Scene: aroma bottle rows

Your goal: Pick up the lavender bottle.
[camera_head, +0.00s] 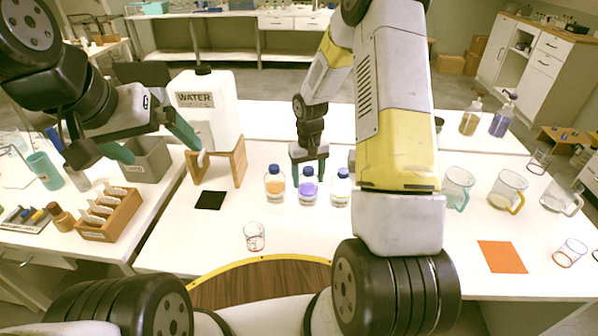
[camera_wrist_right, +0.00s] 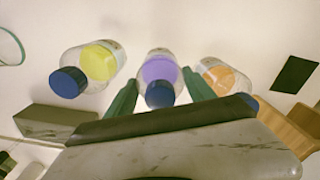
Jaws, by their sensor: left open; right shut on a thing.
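The lavender bottle (camera_head: 308,189), clear with purple liquid, is the middle one of a row of three on the white table. It looks level with its neighbours. My right gripper (camera_head: 308,172) comes down from above and is shut on its upper part. In the right wrist view the purple bottle (camera_wrist_right: 159,72) with its blue cap (camera_wrist_right: 160,95) sits between the two green fingers (camera_wrist_right: 160,90). My left gripper (camera_head: 165,154) is open and empty, in front of the white water container.
An orange-liquid bottle (camera_head: 275,188) and a yellow-liquid bottle (camera_head: 340,190) stand close on either side. The water container (camera_head: 212,110) on a wooden stand (camera_head: 240,162) is to the left. A small beaker (camera_head: 254,237) stands in front. Glass jugs (camera_head: 507,190) stand at right.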

